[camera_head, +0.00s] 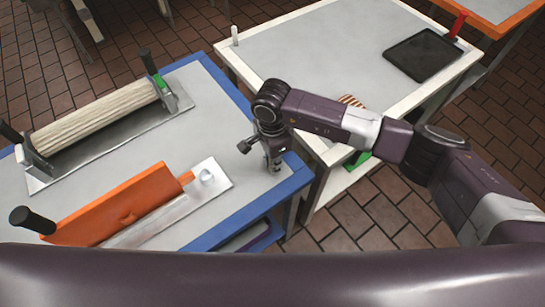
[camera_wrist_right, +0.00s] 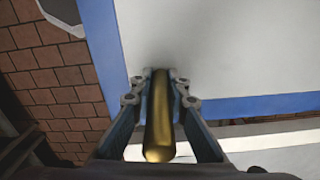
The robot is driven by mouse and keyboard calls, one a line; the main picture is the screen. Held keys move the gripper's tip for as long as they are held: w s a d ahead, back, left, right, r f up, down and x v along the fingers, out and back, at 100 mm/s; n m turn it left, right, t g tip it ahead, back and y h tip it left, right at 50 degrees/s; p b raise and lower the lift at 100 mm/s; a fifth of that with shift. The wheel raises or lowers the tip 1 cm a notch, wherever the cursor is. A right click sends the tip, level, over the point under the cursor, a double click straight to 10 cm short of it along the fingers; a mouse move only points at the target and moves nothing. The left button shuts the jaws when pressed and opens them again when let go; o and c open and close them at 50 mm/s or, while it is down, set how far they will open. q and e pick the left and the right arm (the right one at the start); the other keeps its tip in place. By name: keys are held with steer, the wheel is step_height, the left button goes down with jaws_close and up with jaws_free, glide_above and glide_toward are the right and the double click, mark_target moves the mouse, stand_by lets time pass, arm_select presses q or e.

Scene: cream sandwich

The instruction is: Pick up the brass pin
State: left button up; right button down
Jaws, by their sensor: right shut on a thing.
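The brass pin (camera_wrist_right: 159,118) is a smooth golden rod between the two fingers of my right gripper in the right wrist view. My right gripper (camera_head: 274,165) is shut on it, with a finger on each side. In the head view this gripper points down over the front right corner of the blue-edged table (camera_head: 229,224). The pin cannot be made out there, behind the gripper. I cannot tell whether its far end touches the grey table top. My left gripper is not in view.
A white-edged table (camera_head: 262,88) stands behind, with a black tray (camera_head: 422,55). A brown-tiled floor gap lies at the right.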

steer(key=shift+r, duration=0.15)
step_height(320, 180, up, 20)
steer(key=b, duration=0.4)
